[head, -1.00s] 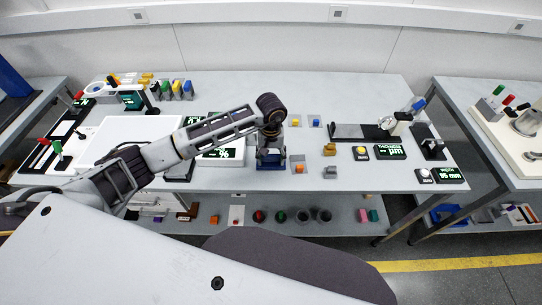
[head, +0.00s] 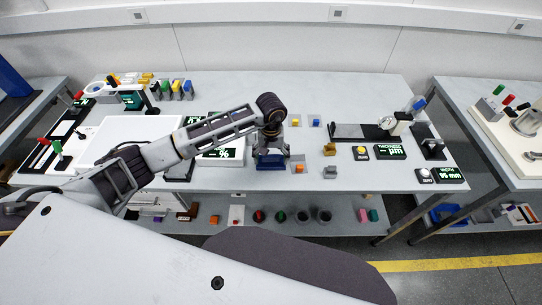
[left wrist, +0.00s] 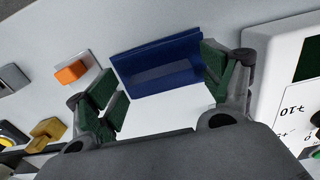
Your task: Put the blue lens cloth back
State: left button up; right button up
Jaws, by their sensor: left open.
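A dark blue piece (head: 270,163), which looks like the blue lens cloth, lies on the grey-white table in front of my left gripper (head: 271,152). In the left wrist view the blue piece (left wrist: 157,63) is long, with a raised band along one side; I cannot tell whether the cloth sits in a blue holder. My left gripper (left wrist: 160,82) is open, its green-padded fingers spread to either side of the blue piece, with gaps visible. My right gripper is not in view.
An orange block (left wrist: 71,72) on a grey pad stands beside the left finger. A white instrument with a display (left wrist: 296,85) stands close on the other side. A brass-coloured block (head: 329,149) is to the right. Bare table lies behind.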

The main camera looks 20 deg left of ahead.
aim_at(271, 156)
pick_arm(q)
notch_tip(271, 156, up, 12)
jog(key=b, duration=0.2)
dwell(0.6)
jog(key=shift+a, duration=0.1)
dwell(0.4)
